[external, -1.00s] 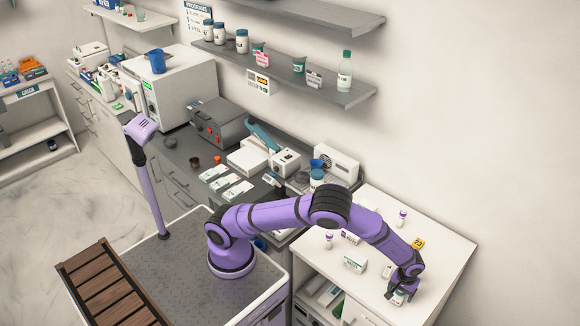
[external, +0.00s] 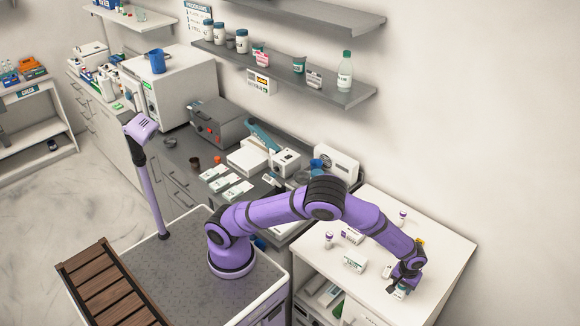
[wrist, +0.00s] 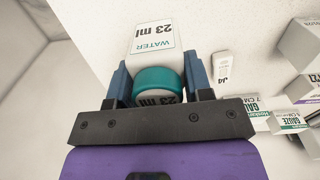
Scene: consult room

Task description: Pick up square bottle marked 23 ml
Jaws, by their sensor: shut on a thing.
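The square bottle (wrist: 152,62) has a white label reading "WATER 23 ml" and a teal cap ring with "23 ml" on its top. In the wrist view it sits between the two blue fingers of my gripper (wrist: 159,80), which is shut on it. In the external view my gripper (external: 402,281) is over the front right of the white cabinet top (external: 445,250). The bottle (external: 400,291) shows there only as a small piece below the fingers. I cannot tell clearly whether its base is off the surface.
White gauze boxes (wrist: 290,121) and a small white item marked J4 (wrist: 222,68) are right of the bottle in the wrist view. A white box (external: 355,264) and small purple-marked vials (external: 403,214) stand on the cabinet top. Its right part is clear.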

